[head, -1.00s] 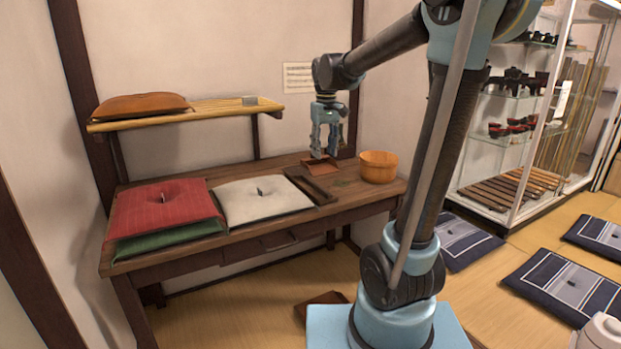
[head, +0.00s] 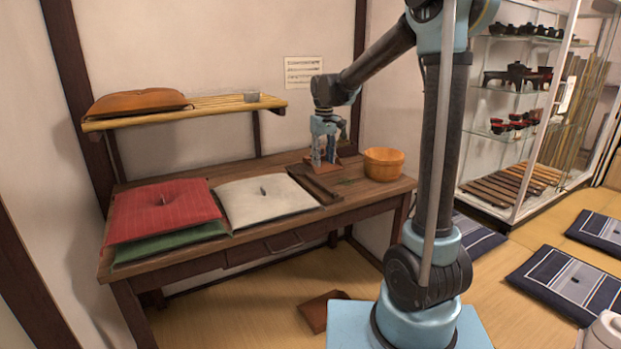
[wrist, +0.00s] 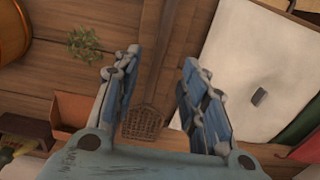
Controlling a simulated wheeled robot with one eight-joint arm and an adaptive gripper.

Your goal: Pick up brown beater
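A small brown woven piece, which looks like the head of the brown beater (wrist: 142,122), shows between my fingers in the wrist view. It lies at the back of the table beside a long dark wooden strip (wrist: 172,40); I cannot tell whether its handle shows. In the head view I cannot make out the beater behind my fingers. My gripper (wrist: 160,58) is open, with its two fingers apart and nothing held. In the head view my gripper (head: 323,162) points down, low over the back of the wooden table (head: 225,252).
An orange wooden tub (head: 384,164) stands to the right. A reddish-brown tray (wrist: 75,110) and a green sprig (wrist: 82,42) are close by. A white cushion (head: 245,205) and a red cushion (head: 150,215) lie to the left, below a wall shelf (head: 205,105).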

